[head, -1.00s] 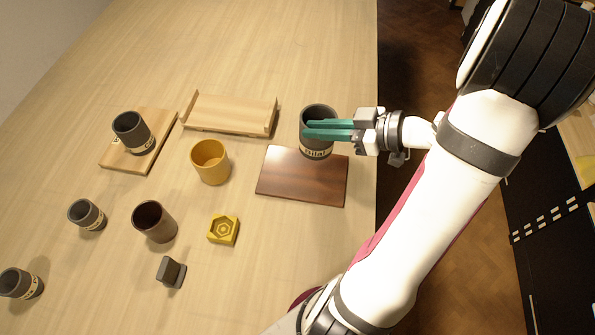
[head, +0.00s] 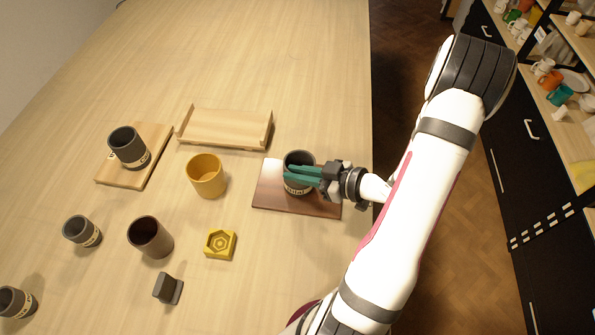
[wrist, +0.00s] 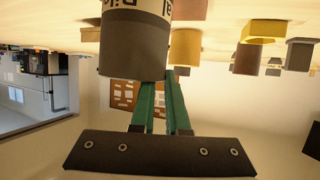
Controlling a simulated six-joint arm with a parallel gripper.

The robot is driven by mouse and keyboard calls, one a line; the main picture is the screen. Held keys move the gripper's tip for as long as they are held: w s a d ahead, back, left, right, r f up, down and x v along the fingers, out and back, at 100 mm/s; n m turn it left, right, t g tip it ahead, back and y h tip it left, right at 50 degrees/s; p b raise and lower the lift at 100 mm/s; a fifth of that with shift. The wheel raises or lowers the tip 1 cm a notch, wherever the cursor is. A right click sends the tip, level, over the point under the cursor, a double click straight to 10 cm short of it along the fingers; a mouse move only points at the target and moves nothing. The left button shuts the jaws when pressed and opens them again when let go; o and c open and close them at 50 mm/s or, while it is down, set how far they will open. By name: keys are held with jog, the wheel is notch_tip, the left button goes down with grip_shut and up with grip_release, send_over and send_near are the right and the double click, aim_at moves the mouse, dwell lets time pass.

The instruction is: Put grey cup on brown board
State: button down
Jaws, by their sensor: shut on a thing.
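The grey cup (head: 300,158), dark with a beige lettered band, stands upright between the green fingers of my gripper (head: 288,176). The jaws are shut on it. In the head view the cup is over the brown board (head: 268,196), a flat reddish-brown slab near the table's right edge. I cannot tell whether the cup's base touches the board or hangs just above it. In the wrist view the cup (wrist: 133,48) covers the finger ends.
A yellow cup (head: 206,179), brown cup (head: 152,240), yellow block (head: 220,245), grey piece (head: 168,289) and wooden tray (head: 225,130) are nearby.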

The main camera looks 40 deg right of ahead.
jog(key=c, duration=0.9)
grip_release()
jog(key=v, duration=1.2)
jog(key=w+d+r+m+g+h, duration=0.4)
jog(key=w+d+h, duration=0.3)
jog(key=w+h, duration=0.3)
jog(key=s+a+r+m+g+y, duration=0.1)
jog(key=s+a, duration=0.4)
jog(key=a, duration=0.5)
jog(key=s+a+r+m+g+y, duration=0.1)
jog(key=s+a+m+g+y, duration=0.2)
jog(key=s+a, duration=0.3)
jog(key=s+a+r+m+g+y, duration=0.2)
jog(key=s+a+g, duration=0.2)
jog(key=a, duration=1)
jog(key=shift+s+a+m, duration=0.3)
jog(key=shift+s, duration=0.75)
